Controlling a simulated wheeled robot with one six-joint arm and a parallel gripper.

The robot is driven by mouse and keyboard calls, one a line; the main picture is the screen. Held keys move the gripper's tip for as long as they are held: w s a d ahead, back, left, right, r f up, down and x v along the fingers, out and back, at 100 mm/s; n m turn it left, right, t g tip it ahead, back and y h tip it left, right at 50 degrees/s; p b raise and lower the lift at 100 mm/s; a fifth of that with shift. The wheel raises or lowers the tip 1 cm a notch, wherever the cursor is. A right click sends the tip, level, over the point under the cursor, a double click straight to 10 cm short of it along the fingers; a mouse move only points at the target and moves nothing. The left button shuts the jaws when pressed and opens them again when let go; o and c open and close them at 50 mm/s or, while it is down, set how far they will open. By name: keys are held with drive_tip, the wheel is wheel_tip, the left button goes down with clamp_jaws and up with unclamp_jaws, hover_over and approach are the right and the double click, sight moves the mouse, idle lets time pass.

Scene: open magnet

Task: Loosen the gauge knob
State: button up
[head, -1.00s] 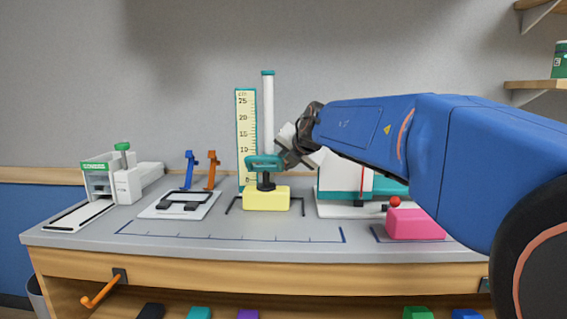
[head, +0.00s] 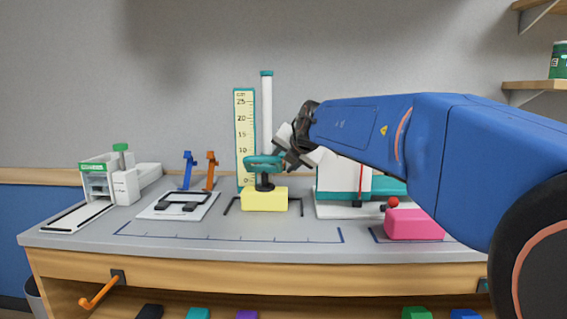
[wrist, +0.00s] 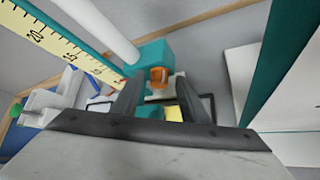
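The height gauge stands at the back middle of the bench, with a yellow scale (head: 245,135) beside a white post (head: 267,115). Its teal carriage (head: 262,161) sits low on the post, above a yellow block (head: 265,199) with a black piece on top. In the wrist view an orange knob (wrist: 158,76) shows against the teal carriage (wrist: 154,53). My gripper (wrist: 160,88) is open, its two dark fingers apart with the knob between or just beyond their tips. I cannot tell whether either finger touches it. In the head view my gripper (head: 288,155) is at the carriage's right side.
A white and teal device (head: 345,178) with a red ball stands close to the right. A pink block (head: 414,224) is at the front right. A white tray (head: 180,205), blue and orange stands and a white-green machine (head: 122,180) are left. The front middle is clear.

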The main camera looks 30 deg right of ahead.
drive_tip(key=shift+f+m, duration=0.1)
drive_tip(key=shift+m, duration=0.2)
drive_tip(key=shift+s+d+f+m+t+y, duration=0.1)
drive_tip(key=shift+m+t+y, duration=0.5)
drive_tip(key=shift+t+y, duration=0.15)
drive_tip(key=shift+m+t, duration=0.3)
drive_tip(key=shift+t, duration=0.05)
